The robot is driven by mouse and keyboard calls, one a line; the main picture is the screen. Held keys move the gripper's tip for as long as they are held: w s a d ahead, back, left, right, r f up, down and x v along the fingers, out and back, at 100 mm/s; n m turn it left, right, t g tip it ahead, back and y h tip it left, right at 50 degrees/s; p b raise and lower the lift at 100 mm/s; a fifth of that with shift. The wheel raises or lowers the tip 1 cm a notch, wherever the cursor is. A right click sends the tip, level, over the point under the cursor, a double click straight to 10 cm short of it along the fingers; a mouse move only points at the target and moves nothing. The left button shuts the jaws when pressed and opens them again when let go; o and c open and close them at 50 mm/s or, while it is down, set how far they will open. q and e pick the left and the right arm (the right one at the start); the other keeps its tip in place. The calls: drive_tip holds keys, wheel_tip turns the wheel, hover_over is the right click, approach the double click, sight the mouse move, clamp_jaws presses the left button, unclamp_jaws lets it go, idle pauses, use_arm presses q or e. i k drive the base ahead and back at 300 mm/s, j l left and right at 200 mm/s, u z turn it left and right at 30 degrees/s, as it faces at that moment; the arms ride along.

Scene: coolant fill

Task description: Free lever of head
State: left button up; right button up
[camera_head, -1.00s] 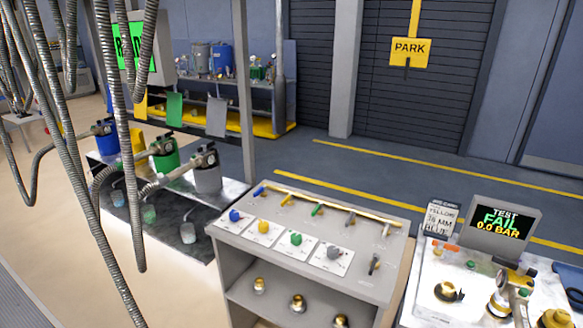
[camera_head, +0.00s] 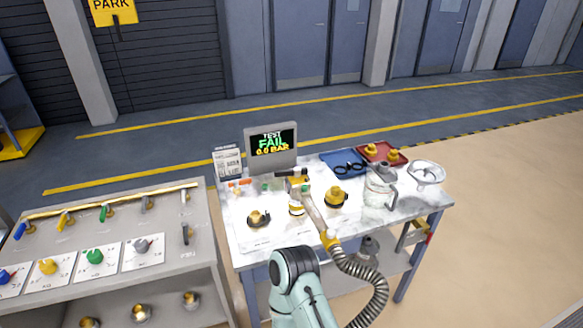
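The filling head (camera_head: 312,212) lies on the white-topped table (camera_head: 275,238), with a yellow collar at its near end and a grey corrugated hose (camera_head: 368,268) running off the front edge. A dark lever-like bar (camera_head: 291,173) shows at its far end beside a yellow-orange part. I cannot tell whether the lever is held or blocked. A teal and white arm link of mine rises from the bottom centre, in front of the table. I cannot tell which arm it belongs to. No gripper fingers show in the head view.
Brass fittings (camera_head: 258,217), a clear jug (camera_head: 380,187), a blue tray (camera_head: 340,158) and a red tray (camera_head: 374,150) crowd the table. A grey valve cabinet (camera_head: 150,215) stands left. Open floor lies right.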

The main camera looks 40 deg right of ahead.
sight(296, 172)
drive_tip(key=z, duration=1.55)
drive_tip(key=i+l, duration=0.25)
drive_tip(key=l, duration=0.2)
drive_tip(key=i+l, duration=0.3)
drive_tip(key=l, duration=0.15)
